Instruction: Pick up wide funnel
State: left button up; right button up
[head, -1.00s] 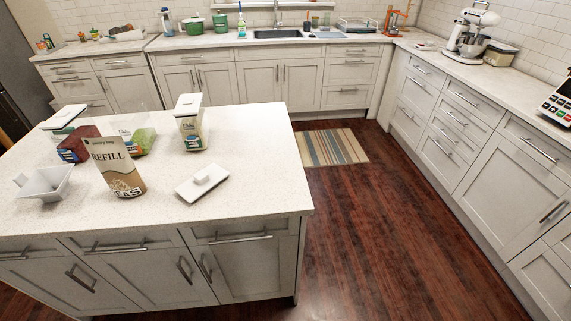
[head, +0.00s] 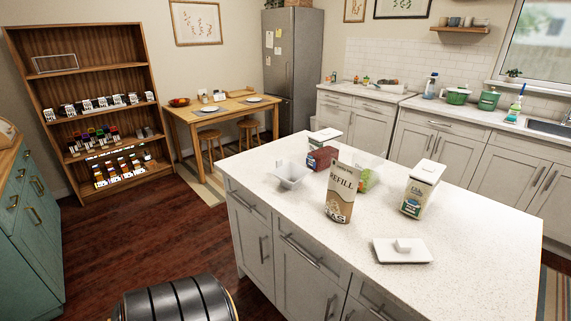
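The wide funnel (head: 292,174) looks like a white, square-mouthed piece with sloping sides. Neither of my grippers shows in the head view, and nothing is seen touching the funnel.
A dark red block-like package (head: 322,158), a green bag (head: 368,178), a lidded white container (head: 421,190) and a loose white lid (head: 403,251) share the island. A wooden shelf (head: 88,70) and a dining table (head: 222,110) stand beyond open floor (head: 150,235).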

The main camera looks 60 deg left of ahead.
aim_at(290, 170)
jog(key=u, duration=1.75)
